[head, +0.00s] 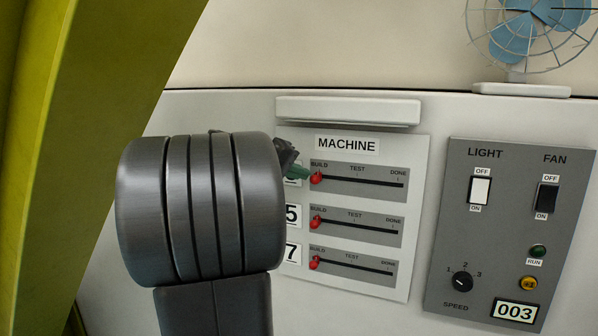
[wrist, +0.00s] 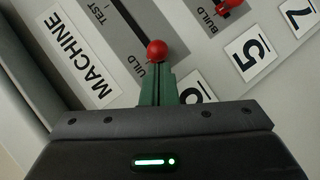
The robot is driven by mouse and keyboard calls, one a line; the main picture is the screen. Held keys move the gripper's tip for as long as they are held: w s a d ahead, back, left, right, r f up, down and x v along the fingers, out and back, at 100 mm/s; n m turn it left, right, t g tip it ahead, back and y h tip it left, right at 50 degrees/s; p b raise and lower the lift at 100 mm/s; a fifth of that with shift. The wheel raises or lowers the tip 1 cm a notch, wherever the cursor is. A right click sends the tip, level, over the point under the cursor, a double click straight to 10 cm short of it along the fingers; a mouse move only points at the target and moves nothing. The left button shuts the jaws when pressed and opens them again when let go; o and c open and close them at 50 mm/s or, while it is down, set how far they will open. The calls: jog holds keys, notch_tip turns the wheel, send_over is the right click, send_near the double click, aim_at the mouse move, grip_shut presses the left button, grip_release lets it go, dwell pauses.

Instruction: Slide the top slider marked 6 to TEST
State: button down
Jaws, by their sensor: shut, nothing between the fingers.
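The top slider's red knob (head: 316,178) stands at the BUILD end of its slot on the MACHINE panel (head: 418,150). TEST is marked near the middle of that slot and DONE at its right end. In the wrist view the red knob (wrist: 157,50) is right at the tips of my green fingers. My gripper (head: 304,173) is shut with nothing between the fingers, its tips at the left of the knob. I cannot tell whether they touch it. The top number label (wrist: 194,88) is mostly hidden by my gripper, and my arm covers it in the head view.
Two more sliders, the middle (head: 315,222) and the bottom (head: 314,263), stand at BUILD below. A white ledge (head: 348,112) juts out above the panel. A grey LIGHT and FAN panel (head: 450,230) is to the right, with a blue fan (head: 540,20) above.

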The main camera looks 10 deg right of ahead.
jog(key=shift+s, duration=0.1)
jog(key=s+d+b, duration=0.1)
jog(key=d, duration=0.1)
jog(key=s+d+b, duration=0.1)
jog(key=s+d, duration=0.1)
jog(key=d, duration=0.1)
jog(key=s+d+b, duration=0.1)
jog(key=s+d, duration=0.1)
jog(key=d, duration=0.1)
jog(key=shift+s, duration=0.15)
jog(key=shift+r, duration=0.1)
